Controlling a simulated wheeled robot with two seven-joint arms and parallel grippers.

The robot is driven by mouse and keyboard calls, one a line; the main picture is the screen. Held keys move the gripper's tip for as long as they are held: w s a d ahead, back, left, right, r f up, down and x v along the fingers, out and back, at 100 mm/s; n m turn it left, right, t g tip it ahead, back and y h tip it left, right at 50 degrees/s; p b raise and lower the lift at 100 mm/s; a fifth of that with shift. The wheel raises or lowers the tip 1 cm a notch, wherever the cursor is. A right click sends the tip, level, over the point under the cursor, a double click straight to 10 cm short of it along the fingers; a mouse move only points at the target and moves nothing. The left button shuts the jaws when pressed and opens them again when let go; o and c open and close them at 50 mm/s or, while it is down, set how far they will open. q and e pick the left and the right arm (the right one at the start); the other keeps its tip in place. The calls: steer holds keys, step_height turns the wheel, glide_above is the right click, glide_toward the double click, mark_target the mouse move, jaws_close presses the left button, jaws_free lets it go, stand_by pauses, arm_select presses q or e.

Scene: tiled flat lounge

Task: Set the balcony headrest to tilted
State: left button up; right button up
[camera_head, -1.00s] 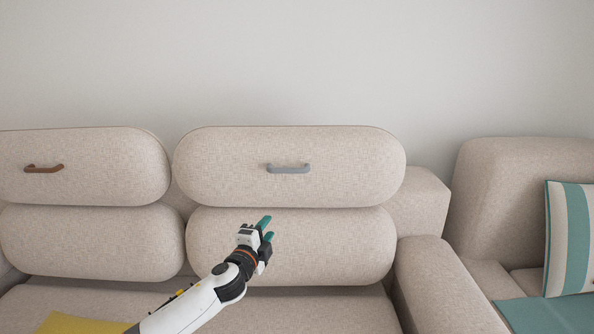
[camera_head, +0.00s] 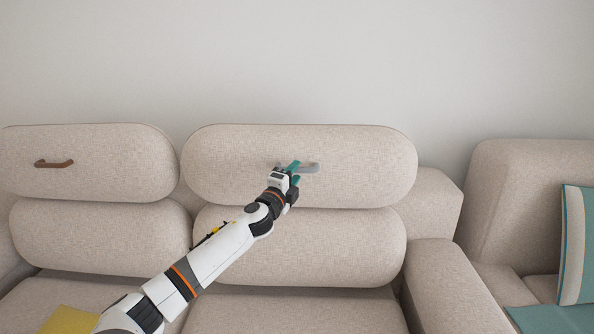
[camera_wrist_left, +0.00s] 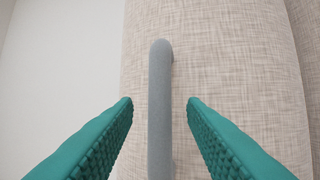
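Two rounded beige headrests top the sofa. The right headrest (camera_head: 360,180) bears a grey handle (camera_head: 312,168); the left headrest (camera_head: 110,185) bears a brown handle (camera_head: 54,163). Nothing shows which one is called the balcony headrest. My left gripper (camera_head: 295,173) is at the grey handle and hides its left part. In the left wrist view the teal fingers (camera_wrist_left: 160,108) are open, one on each side of the grey handle (camera_wrist_left: 160,90), with a gap to both. The right headrest fabric (camera_wrist_left: 230,60) lies behind it. My right gripper is out of view.
Beige backrest cushions (camera_head: 350,245) sit below the headrests. A sofa armrest (camera_head: 447,285) and a striped cushion (camera_head: 575,245) are at the right. A yellow cushion (camera_head: 68,320) lies at the lower left. The wall (camera_head: 300,60) above is bare.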

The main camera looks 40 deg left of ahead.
arm_select(q)
steer(key=shift+x, duration=1.15)
jaws_close()
